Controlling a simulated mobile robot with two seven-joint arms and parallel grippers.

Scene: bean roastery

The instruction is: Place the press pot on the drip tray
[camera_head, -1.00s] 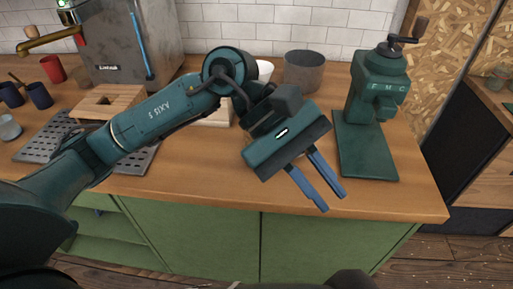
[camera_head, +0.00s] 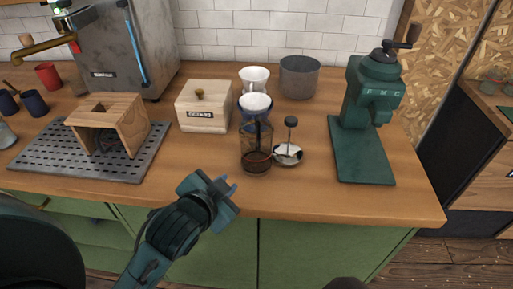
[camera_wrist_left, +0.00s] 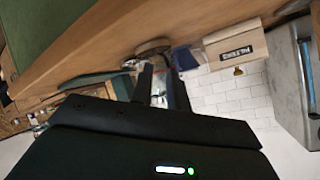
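The press pot (camera_head: 256,158), a glass pot with dark contents and a reddish band, stands upright on the wooden counter, right of centre. In the left wrist view its dark round base (camera_wrist_left: 153,46) shows beyond my fingers. The drip tray (camera_head: 40,160), a dark perforated plate, lies on the counter at the left. My left gripper (camera_head: 228,186) is in front of the pot, slightly left of it and apart from it. Its two fingers show a gap in the left wrist view (camera_wrist_left: 151,85), with nothing held. My right gripper is not in view.
A wooden stand (camera_head: 129,123) occupies the tray. A wooden box (camera_head: 203,112), white drippers (camera_head: 255,103) and a grey canister (camera_head: 299,77) are behind. A plunger (camera_head: 290,138) with a metal disc stands right of the pot. A green grinder (camera_head: 366,150) is farther right.

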